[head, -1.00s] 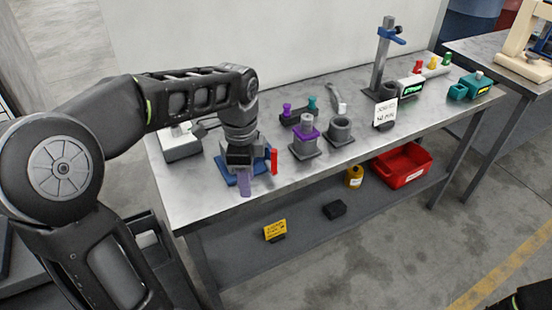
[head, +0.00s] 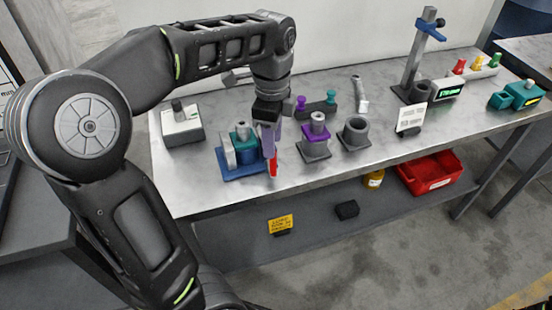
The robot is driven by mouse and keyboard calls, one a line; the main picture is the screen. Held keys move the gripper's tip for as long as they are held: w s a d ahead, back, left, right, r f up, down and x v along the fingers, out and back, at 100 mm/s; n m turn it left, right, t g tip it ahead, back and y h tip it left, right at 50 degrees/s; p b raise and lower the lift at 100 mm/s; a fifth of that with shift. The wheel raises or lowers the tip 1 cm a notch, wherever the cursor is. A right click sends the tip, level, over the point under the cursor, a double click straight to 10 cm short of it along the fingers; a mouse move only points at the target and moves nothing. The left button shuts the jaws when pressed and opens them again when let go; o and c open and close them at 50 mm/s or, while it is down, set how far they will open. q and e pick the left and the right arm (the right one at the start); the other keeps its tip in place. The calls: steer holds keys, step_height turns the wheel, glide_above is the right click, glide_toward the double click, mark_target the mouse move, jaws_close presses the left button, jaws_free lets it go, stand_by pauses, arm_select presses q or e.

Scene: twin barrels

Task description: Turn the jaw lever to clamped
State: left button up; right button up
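The clamp fixture has a blue base (head: 243,171) near the front left of the bench. A grey jaw plate (head: 227,153) stands at its left, beside a teal barrel (head: 244,151) with a grey top. The red jaw lever (head: 273,166) is at the fixture's right end and points down toward the bench's front edge. My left gripper (head: 268,146) comes down from above with its purple fingers just over and against the upper part of the lever. The fingers overlap in this view, so their gap and any contact are unclear. My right gripper is not in view.
A purple-collared grey fixture (head: 316,139) and a grey cup (head: 355,134) stand just right of the clamp. A grey-white box (head: 182,125) is at the left. A sign (head: 411,119) and a post stand (head: 421,55) are farther right. Bare bench lies in front.

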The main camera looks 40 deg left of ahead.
mark_target(273, 162)
arm_select(q)
steer(key=shift+w+f, duration=0.1)
steer(key=shift+f, duration=3.85)
steer(key=shift+c, duration=0.5)
jaws_close()
